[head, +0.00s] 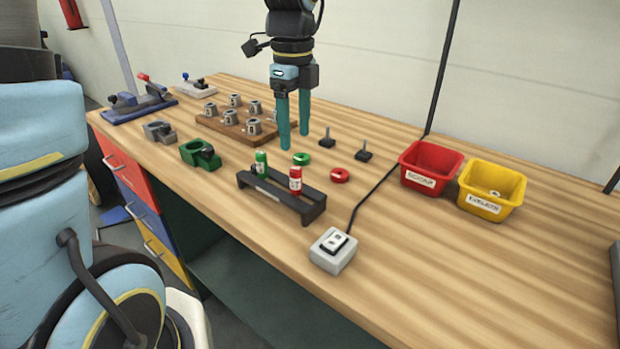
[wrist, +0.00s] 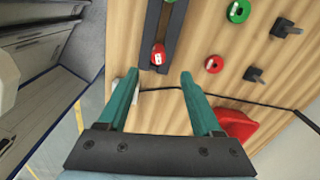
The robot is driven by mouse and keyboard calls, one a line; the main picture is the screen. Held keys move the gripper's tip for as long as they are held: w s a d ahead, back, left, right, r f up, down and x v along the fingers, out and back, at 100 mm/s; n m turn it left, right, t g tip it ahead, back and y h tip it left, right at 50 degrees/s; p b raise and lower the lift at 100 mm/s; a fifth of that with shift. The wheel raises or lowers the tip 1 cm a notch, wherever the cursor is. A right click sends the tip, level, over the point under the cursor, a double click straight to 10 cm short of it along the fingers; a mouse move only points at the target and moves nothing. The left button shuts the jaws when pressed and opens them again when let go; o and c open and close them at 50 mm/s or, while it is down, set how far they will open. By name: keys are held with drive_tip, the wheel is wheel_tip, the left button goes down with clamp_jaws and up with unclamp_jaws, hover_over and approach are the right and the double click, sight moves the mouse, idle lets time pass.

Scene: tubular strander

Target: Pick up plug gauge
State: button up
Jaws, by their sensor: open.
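A green-topped plug gauge (head: 261,162) and a red-topped plug gauge (head: 295,180) stand upright in a black rack (head: 283,198). The red one also shows in the wrist view (wrist: 158,55), on the rack (wrist: 175,30), just ahead of the gap between the fingertips. In the wrist view my gripper (wrist: 159,74) touches nothing.
A green ring (head: 300,158) and a red ring (head: 340,176) lie behind the rack, near two black pegged blocks (head: 363,151). A grey switch box (head: 333,250) with a cable stands in front. Red (head: 431,165) and yellow (head: 492,188) bins stand right. The front right tabletop is clear.

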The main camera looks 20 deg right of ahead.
sight(295, 168)
wheel_tip(295, 168, down, 5)
drive_tip(key=shift+s+d+r+p, duration=0.1)
drive_tip(key=shift+r+p, duration=0.05)
drive_tip(key=shift+p, duration=0.15)
drive_tip(key=shift+a+f+p, duration=0.15)
drive_tip(key=shift+f+p, duration=0.25)
drive_tip(key=shift+f, duration=1.1)
drive_tip(key=shift+a+f+p, duration=0.1)
drive_tip(key=shift+f+p, duration=0.25)
drive_tip(key=shift+f, duration=1.1)
drive_tip(key=shift+c, duration=0.3)
clamp_jaws()
